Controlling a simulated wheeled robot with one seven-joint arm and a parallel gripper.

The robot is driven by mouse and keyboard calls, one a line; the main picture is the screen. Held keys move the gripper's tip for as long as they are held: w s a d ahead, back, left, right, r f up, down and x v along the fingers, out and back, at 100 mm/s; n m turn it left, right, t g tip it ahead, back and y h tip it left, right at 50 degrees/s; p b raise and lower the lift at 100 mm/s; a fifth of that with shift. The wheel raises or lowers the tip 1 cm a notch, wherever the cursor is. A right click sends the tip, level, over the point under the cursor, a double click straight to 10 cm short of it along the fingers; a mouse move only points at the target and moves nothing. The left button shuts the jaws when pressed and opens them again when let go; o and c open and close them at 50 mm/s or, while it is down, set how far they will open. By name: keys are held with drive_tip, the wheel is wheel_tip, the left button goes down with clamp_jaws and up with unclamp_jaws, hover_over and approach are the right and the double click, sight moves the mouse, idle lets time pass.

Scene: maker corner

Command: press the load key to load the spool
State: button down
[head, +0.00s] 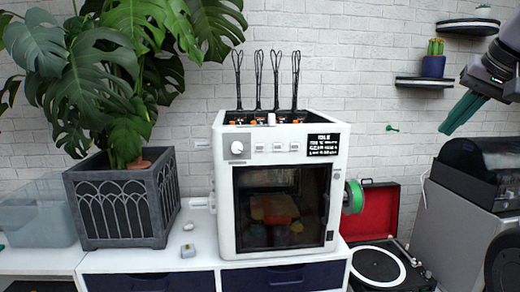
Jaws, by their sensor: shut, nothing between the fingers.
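A white 3D printer (228,215) stands on a white cabinet, with a dark glass door in its front. Its top front panel has a round knob (237,147), a row of 3 small keys (277,147) and a black display (323,144) with white text. The key labels are too small to read, so I cannot tell which is the load key. A green spool (354,197) is on the printer's right side. My gripper (446,131) is at the upper right, its teal fingers shut and empty, pointing down-left, well apart from the printer.
A large plant in a dark planter (122,205) stands left of the printer. At the right are an open red-lined record player (376,265) and a grey cabinet (452,225). Wall shelves (425,83) are near my gripper. Wall space between printer and gripper looks mostly clear.

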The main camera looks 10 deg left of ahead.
sight(260, 148)
drive_tip(key=shift+a, duration=0.1)
drive_tip(key=w+a+f+n+h, duration=0.1)
drive_tip(key=w+a+f+n, duration=0.15)
drive_tip(key=a, duration=0.25)
drive_tip(key=w+a+f+n+g+h, duration=0.1)
drive_tip(key=w+a+f+n, duration=0.15)
drive_tip(key=a+n, duration=0.2)
drive_tip(key=w+a+f+n+h, duration=0.1)
drive_tip(key=w+a+f+n, duration=0.1)
drive_tip(key=w+a+n, duration=0.3)
drive_tip(key=s+a+f+n+t+y, duration=0.1)
drive_tip(key=s+a+f+n, duration=0.1)
drive_tip(key=a, duration=0.9)
drive_tip(key=s+a+f+n+t+y, duration=0.1)
drive_tip(key=s+a+f+n, duration=0.1)
drive_tip(key=a, duration=0.9)
drive_tip(key=shift+s+a+f+n+t, duration=0.2)
drive_tip(key=shift+s+n+t, duration=0.2)
drive_tip(key=shift+s+n, duration=0.5)
drive_tip(key=shift+w, duration=0.2)
drive_tip(key=shift+w+a, duration=0.45)
drive_tip(key=shift+w, duration=0.9)
drive_tip(key=shift+w+a, duration=0.45)
drive_tip(key=shift+w, duration=0.95)
drive_tip(key=shift+w+a, duration=0.45)
drive_tip(key=shift+w, duration=0.9)
drive_tip(key=shift+w, duration=0.1)
